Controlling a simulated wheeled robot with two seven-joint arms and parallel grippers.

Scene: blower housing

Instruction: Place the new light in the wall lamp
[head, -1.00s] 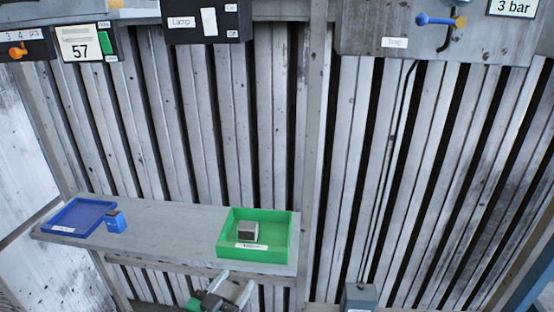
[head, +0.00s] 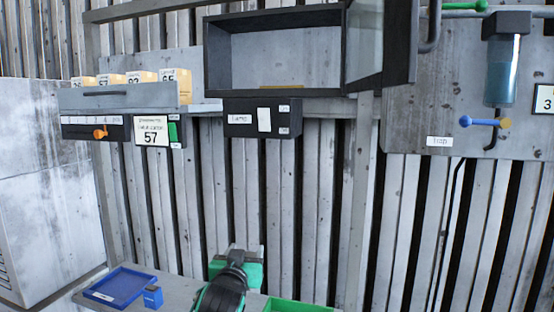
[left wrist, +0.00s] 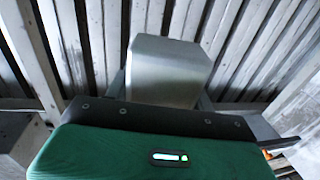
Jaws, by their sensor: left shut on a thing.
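A black box (head: 215,60), open at the front with a glass door (head: 368,45) swung out on its right, is on the wall. Below it is a black panel with the label "Lamp" (head: 262,118); I take the box to be the wall lamp. My left gripper (head: 243,252) is in front of the slatted wall, well below the box. In the left wrist view it is shut on a grey metal block (left wrist: 168,68), apparently the new light, held between its fingers. In the head view the gripper largely hides the block. My right gripper is out of view.
A green tray (head: 300,306) is partly cut off on the shelf below. A blue tray (head: 120,286) and small blue block (head: 152,296) are at left. Numbered boxes (head: 143,77) stand upper left. A pipe panel with a blue-handled valve (head: 478,122) is at right.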

